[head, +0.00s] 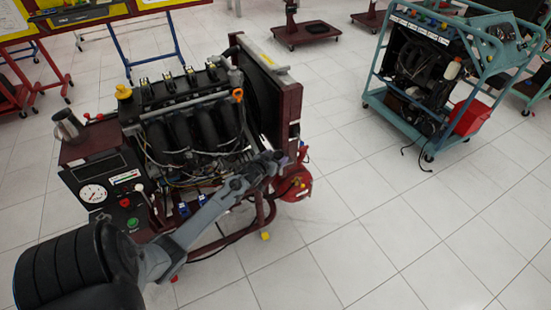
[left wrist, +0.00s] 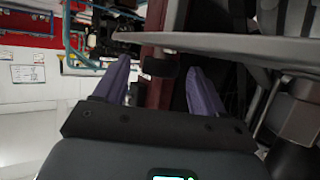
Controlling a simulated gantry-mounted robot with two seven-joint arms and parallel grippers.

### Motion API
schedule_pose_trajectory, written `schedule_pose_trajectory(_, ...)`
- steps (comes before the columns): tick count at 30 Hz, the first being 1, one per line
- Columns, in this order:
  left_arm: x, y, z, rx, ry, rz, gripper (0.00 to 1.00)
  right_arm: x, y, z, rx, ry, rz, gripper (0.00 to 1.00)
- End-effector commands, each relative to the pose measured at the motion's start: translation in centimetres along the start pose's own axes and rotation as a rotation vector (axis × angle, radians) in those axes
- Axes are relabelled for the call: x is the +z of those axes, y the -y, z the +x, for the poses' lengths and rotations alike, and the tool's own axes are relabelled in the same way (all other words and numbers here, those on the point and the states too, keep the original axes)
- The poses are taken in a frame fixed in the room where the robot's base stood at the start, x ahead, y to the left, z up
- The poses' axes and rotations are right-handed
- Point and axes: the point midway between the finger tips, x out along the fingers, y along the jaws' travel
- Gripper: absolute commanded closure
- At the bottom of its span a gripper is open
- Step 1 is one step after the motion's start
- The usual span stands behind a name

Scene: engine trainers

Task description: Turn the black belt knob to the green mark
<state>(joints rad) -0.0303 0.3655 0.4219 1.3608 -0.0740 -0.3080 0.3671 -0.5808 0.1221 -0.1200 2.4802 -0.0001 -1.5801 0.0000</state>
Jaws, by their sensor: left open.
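My left gripper (head: 291,163) is open at the lower right side of the dark red engine trainer (head: 294,112), by its frame post. In the left wrist view, the two purple fingers of my left gripper (left wrist: 161,65) stand apart. A short black piece (left wrist: 160,67), which looks like the belt knob, shows between them against a dark red post (left wrist: 160,25). I cannot tell whether the fingers touch it. In the head view I cannot make out the knob near my gripper and arm. I cannot make out a green mark by it. My right gripper is not in view.
The engine block (head: 190,125) stands left of my gripper, with hoses and wiring. A control panel (head: 110,178) with a gauge and a metal cup (head: 68,126) are further left. A teal trainer cart (head: 425,75) stands at the back right. The tiled floor between is clear.

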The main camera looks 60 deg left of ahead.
Motion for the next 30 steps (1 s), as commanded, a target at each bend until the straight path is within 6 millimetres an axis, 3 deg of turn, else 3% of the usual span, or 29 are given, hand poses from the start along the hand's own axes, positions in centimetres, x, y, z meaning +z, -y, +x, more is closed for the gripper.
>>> schedule_pose_trajectory(5, 0.0, 0.0, 0.0, 0.000, 0.000, 0.000, 0.31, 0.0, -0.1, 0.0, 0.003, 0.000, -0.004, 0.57)
schedule_pose_trajectory(15, 0.0, 0.0, 0.0, 0.000, 0.000, 0.000, 0.83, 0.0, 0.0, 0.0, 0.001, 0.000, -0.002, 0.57)
schedule_pose_trajectory(30, -0.3, -0.6, -0.1, -0.119, 0.000, -0.055, 0.84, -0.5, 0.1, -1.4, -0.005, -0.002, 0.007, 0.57)
